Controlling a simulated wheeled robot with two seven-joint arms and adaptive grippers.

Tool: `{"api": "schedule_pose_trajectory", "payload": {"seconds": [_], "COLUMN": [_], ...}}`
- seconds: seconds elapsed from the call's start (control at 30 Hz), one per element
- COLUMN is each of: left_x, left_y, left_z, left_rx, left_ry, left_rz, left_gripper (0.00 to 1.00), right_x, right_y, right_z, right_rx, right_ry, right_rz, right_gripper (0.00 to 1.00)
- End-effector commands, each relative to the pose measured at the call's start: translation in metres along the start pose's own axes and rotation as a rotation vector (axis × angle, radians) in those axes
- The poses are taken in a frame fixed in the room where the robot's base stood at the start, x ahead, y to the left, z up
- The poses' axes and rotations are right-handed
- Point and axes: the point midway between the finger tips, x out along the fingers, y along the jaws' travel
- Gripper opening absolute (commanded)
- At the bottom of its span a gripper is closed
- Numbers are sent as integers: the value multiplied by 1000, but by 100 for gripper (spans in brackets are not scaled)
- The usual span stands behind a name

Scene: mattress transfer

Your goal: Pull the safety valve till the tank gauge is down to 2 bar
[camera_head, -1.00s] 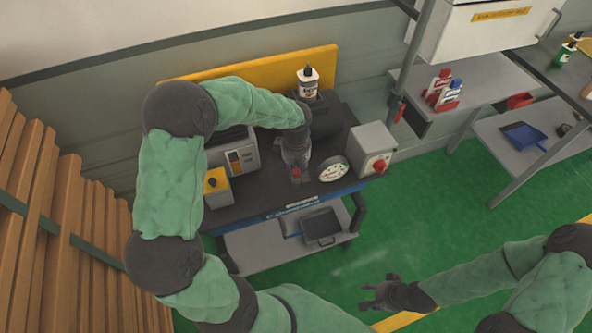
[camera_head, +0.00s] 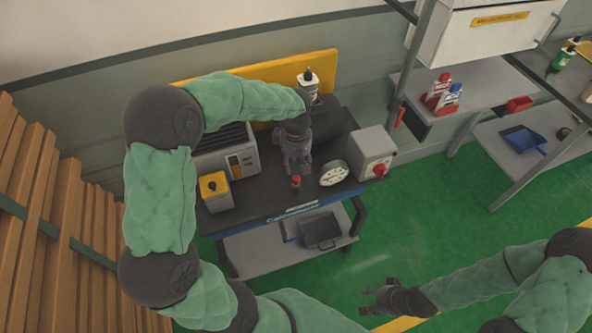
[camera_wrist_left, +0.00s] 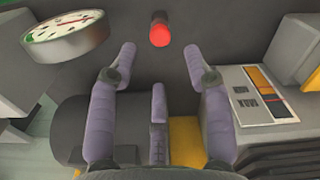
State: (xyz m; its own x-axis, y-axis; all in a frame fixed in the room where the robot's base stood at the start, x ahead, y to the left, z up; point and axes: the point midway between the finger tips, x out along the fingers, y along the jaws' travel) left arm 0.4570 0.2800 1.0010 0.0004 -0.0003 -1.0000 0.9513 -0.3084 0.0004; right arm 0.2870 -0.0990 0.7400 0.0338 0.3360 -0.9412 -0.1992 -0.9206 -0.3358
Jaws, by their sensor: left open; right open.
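The safety valve's red tip (camera_head: 295,181) stands up near the front edge of the cart top; it also shows in the left wrist view (camera_wrist_left: 160,30). The round white tank gauge (camera_head: 334,174) is just right of it, and also shows in the left wrist view (camera_wrist_left: 62,29); its reading is too small to tell. My left gripper (camera_head: 297,172) is open, its fingers spread either side of the valve's line, with the red tip a little beyond the fingertips in the wrist view. My right gripper (camera_head: 368,299) is open and empty over the green floor.
On the cart (camera_head: 258,208) stand a grey box with a red knob (camera_head: 372,152), a grey unit (camera_head: 228,153), a yellow-topped box (camera_head: 215,190) and a white bottle (camera_head: 308,82). A dark tank lies behind the gripper. Wooden slats (camera_head: 50,230) rise at left.

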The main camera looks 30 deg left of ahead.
Motion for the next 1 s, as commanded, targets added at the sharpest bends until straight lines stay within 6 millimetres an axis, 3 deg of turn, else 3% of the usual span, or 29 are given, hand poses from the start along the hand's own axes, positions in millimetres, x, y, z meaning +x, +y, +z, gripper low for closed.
{"api": "schedule_pose_trajectory", "payload": {"seconds": [0.2,0.4,1.0], "left_x": [-42,-62,-67], "left_y": [1,0,0], "left_z": [0,0,0], "left_rx": [0,1,0], "left_ry": [1,1,1], "left_rz": [3,1,0], "left_gripper": [50,50,50], "right_x": [0,0,0], "right_y": [0,0,0], "right_z": [0,0,0], "right_rx": [0,0,0], "right_ry": [0,0,0], "right_rz": [0,0,0], "right_gripper": [50,50,50]}}
